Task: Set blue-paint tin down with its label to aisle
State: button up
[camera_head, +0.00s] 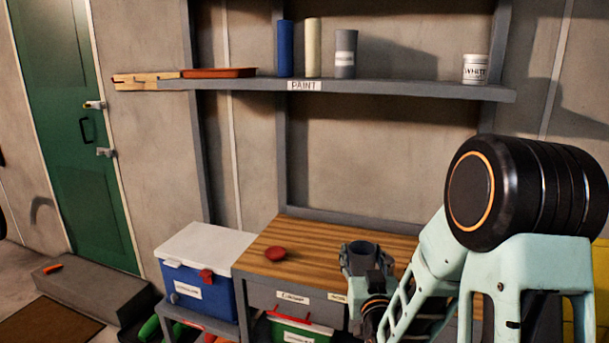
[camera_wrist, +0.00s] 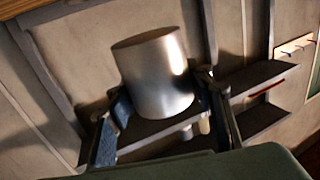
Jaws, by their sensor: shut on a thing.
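My gripper (camera_head: 366,262) is shut on a tin (camera_head: 362,247), in front of or over the right part of the wooden bench top (camera_head: 325,245). In the wrist view the tin (camera_wrist: 155,75) is a plain silvery cylinder between my two fingers (camera_wrist: 165,120). No label or blue shows on the side facing the wrist camera. In the head view the tin is small, dark grey and partly hidden by the fingers. I cannot tell whether it touches the bench. The wall shelf marked PAINT (camera_head: 400,90) holds a white tin (camera_head: 475,69) at its right end.
Blue (camera_head: 285,48), cream (camera_head: 313,47) and grey (camera_head: 345,54) cylinders stand on the shelf, with a reddish tray (camera_head: 219,72) to their left. A red round object (camera_head: 275,253) lies on the bench. A blue cooler (camera_head: 200,275) stands left of it. The shelf's middle-right is clear.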

notch_tip(320, 180, up, 8)
jog(key=p, duration=0.6)
jog(key=w+a+f+n+y+b, duration=0.1)
jog(key=f+b, duration=0.4)
jog(key=b, duration=0.6)
jog(key=w+a+f+n+y+b, duration=0.1)
jog(key=w+a+f+b, duration=0.3)
jog(key=b, duration=0.7)
jog(key=shift+w+a+f+y+b, duration=0.2)
jog(key=shift+w+f+y+b, duration=0.2)
jog(key=shift+w+y, duration=0.5)
jog(key=shift+w, duration=0.15)
